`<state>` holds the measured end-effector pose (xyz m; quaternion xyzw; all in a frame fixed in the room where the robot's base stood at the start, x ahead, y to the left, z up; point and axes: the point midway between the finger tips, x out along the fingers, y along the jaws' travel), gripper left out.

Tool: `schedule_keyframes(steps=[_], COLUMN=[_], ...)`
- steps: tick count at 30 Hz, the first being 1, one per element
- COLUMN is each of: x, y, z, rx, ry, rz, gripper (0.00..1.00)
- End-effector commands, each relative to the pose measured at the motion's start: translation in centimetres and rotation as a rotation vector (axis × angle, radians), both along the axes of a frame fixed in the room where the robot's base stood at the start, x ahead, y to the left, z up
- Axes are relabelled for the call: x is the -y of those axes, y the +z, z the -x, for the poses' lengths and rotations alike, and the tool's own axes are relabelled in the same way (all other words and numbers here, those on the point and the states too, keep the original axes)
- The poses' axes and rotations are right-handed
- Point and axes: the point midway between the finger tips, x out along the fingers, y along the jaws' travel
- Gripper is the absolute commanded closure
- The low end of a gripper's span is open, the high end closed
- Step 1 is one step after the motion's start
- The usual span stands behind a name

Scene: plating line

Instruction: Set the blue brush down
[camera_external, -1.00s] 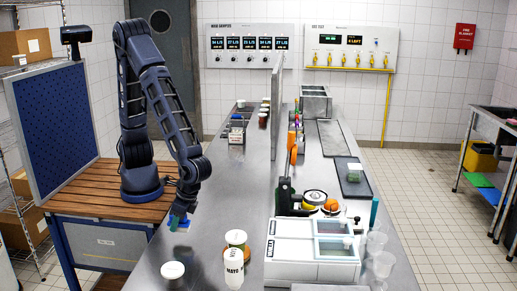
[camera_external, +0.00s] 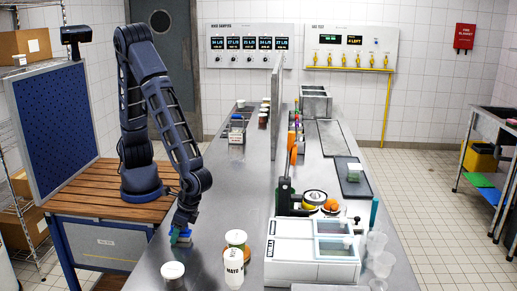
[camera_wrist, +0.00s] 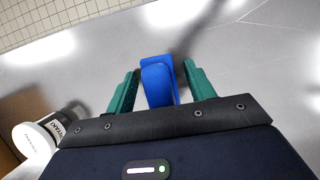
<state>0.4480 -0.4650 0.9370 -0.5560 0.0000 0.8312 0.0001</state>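The blue brush (camera_wrist: 159,82) lies between the green fingers of my gripper (camera_wrist: 160,68) in the wrist view, over the grey steel counter. Narrow gaps show between the brush and both fingers, so the gripper looks open around it. Whether the brush rests fully on the counter is hard to tell. In the external view my gripper (camera_external: 182,240) is low at the counter's left edge, with a bit of blue beside its green fingers. The rest of the brush is hidden there by the arm.
A white-lidded dark jar (camera_wrist: 38,140) shows at lower left in the wrist view. The counter (camera_external: 222,180) behind my gripper is clear.

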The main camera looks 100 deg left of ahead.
Motion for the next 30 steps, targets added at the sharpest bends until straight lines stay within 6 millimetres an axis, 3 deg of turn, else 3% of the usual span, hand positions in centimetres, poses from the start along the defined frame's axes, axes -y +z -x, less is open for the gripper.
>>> schedule_keyframes(steps=[8, 24, 30], x=[0.1, 0.0, 0.0], y=[0.7, 9.3, 11.0], z=[-0.2, -3.8, -4.4], rx=[0.002, 0.002, 0.000], ry=[0.000, 0.001, -0.001], rz=[0.002, 0.002, 0.001], gripper=[0.46, 0.46, 0.46])
